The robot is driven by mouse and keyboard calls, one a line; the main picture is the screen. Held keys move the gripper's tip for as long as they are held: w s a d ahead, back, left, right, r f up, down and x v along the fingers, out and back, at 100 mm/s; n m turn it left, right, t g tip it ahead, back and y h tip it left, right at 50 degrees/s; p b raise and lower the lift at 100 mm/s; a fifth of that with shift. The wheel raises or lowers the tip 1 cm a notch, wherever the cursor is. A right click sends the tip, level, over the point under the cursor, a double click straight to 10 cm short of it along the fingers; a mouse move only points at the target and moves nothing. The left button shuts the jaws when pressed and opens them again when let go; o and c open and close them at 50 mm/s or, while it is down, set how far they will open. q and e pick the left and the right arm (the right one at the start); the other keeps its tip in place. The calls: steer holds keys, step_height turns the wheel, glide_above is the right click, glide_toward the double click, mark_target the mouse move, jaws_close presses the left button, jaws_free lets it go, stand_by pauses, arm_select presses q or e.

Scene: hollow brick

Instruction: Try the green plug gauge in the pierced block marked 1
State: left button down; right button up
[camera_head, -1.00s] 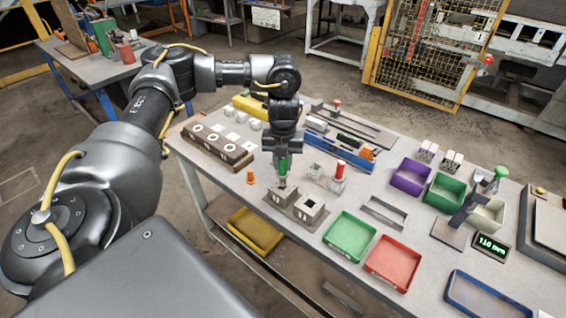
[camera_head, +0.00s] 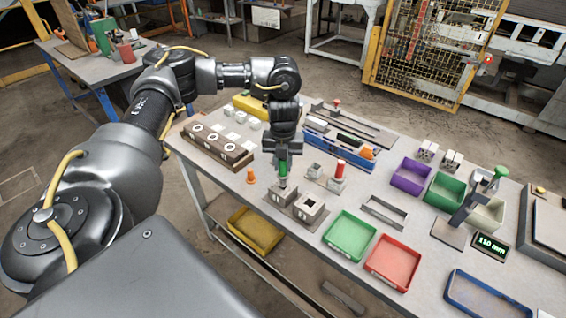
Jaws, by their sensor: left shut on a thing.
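My left gripper (camera_head: 283,158) points straight down over the bench, shut on the green plug gauge (camera_head: 283,169). The gauge is upright, green handle up, with its grey lower end at the top of the left pierced block (camera_head: 280,198). I cannot tell how far, if at all, that end sits in the hole. A second pierced block (camera_head: 310,209) with a dark square opening stands just to the right on the same dark plate. The marks on the block fronts are too small to read surely. My right gripper is not in view.
An orange cone-like piece (camera_head: 250,177) stands left of the blocks, and a red-handled gauge (camera_head: 339,170) stands behind them to the right. A green tray (camera_head: 349,234) and a red tray (camera_head: 392,263) lie at the front. A brown rack (camera_head: 217,151) is at the left.

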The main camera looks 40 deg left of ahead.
arm_select(q)
steer(key=shift+f, duration=0.3)
stand_by(0.4)
steer(key=shift+f, duration=0.1)
stand_by(1.6)
step_height(320, 180, up, 5)
steer(key=p, duration=0.5)
stand_by(0.5)
